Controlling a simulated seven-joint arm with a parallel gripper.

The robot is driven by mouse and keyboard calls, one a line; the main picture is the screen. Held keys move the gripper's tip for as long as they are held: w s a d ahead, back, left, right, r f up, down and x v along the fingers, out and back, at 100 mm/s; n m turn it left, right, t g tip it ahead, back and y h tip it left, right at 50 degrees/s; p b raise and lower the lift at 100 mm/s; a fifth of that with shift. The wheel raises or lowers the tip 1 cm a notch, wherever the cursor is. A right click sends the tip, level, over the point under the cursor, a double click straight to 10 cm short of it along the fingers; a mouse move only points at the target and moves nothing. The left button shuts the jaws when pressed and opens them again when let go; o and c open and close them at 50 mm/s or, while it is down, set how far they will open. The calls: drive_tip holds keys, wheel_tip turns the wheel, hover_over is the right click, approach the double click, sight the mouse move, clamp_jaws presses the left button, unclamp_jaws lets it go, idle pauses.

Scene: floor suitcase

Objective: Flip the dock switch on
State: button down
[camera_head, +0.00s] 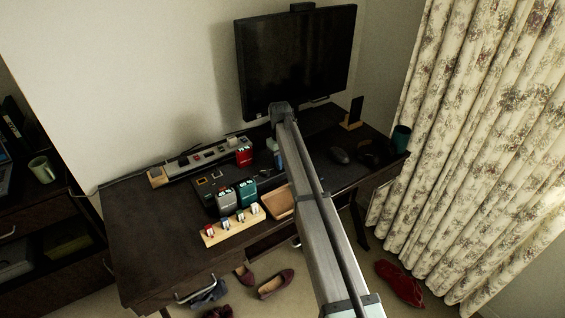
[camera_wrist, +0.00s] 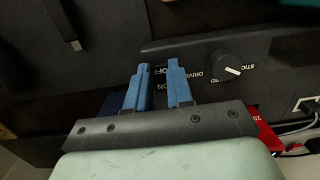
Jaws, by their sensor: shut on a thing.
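A dark dock panel (camera_wrist: 205,50) fills much of the wrist view. It bears white labels, with OFF and ON between my fingers and DRIVE beside them. A black knob (camera_wrist: 226,66) with a white mark stands to the right of the fingers. My gripper (camera_wrist: 160,80) has two blue fingers over the ON/OFF labels. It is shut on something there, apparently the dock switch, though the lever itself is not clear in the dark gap. In the head view my gripper (camera_head: 279,157) is low over the desk, partly hidden by my arm.
The dark desk (camera_head: 145,235) also holds a long grey strip device (camera_head: 200,158), a red block (camera_head: 244,156), green and grey blocks (camera_head: 247,191), and a wooden rack (camera_head: 222,237) with small pieces. A monitor (camera_head: 295,60) stands behind. The desk's left part is clear.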

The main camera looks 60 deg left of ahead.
drive_tip(key=a+h, duration=0.1)
drive_tip(key=h, duration=0.1)
drive_tip(key=shift+w+h, duration=0.1)
drive_tip(key=shift+h, duration=0.8)
drive_tip(key=c, duration=1)
unclamp_jaws()
drive_tip(key=shift+d, duration=0.1)
